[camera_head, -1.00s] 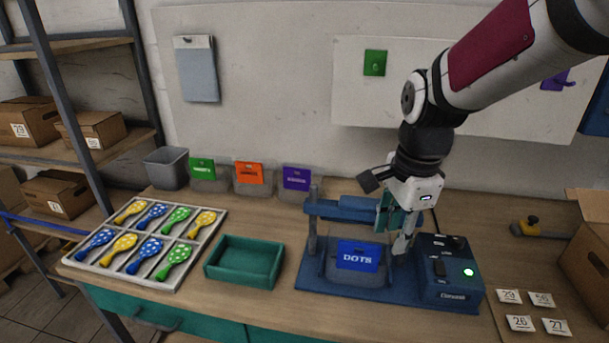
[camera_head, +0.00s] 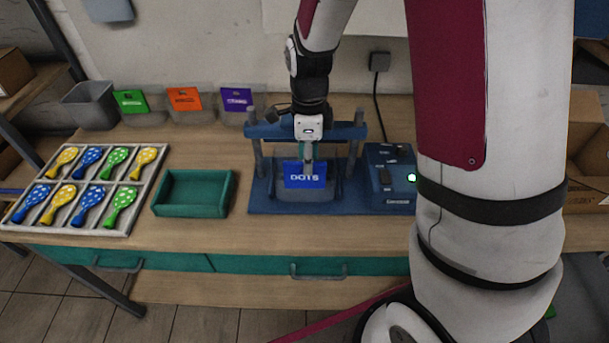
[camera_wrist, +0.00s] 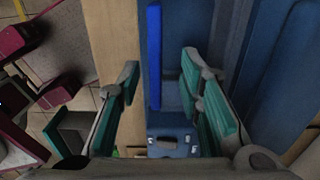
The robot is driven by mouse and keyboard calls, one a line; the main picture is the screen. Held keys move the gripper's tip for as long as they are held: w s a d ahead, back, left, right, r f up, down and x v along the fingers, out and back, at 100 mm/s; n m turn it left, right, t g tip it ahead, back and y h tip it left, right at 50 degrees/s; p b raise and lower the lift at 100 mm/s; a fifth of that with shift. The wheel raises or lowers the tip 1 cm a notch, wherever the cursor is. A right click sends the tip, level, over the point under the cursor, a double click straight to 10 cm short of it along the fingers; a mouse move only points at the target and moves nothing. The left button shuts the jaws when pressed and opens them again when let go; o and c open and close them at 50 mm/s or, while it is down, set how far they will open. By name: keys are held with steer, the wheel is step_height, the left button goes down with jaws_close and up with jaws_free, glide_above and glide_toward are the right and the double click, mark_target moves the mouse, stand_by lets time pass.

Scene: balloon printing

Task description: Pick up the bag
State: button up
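The bag with the blue DOTS label (camera_head: 304,182) stands upright at the front of the blue press (camera_head: 375,208). Its greyish lower part shows just under the label. My gripper (camera_head: 308,158) points down at the top of this label, in front of the press's crossbar. In the wrist view my gripper (camera_wrist: 160,72) is open, with its teal-padded fingers wide apart. The blue label (camera_wrist: 154,50) shows edge-on as a narrow strip between them, with a gap on both sides. The bag's body is mostly hidden in the wrist view.
A green tray (camera_head: 194,211) and a divided tray (camera_head: 118,226) of several balloons stand to the left. Bags with green (camera_head: 131,101), orange (camera_head: 185,99) and purple (camera_head: 237,99) labels stand behind. The press's control box (camera_head: 390,180) is on the right. Table front is clear.

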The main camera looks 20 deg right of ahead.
mark_target(306, 187)
steer(key=shift+s+a+f+p, duration=0.15)
steer(key=shift+f+p, duration=0.1)
steer(key=shift+f, duration=1.2)
steer(key=shift+a+f+p, duration=0.15)
steer(key=shift+f+p, duration=0.05)
steer(key=shift+f, duration=1.25)
jaws_close()
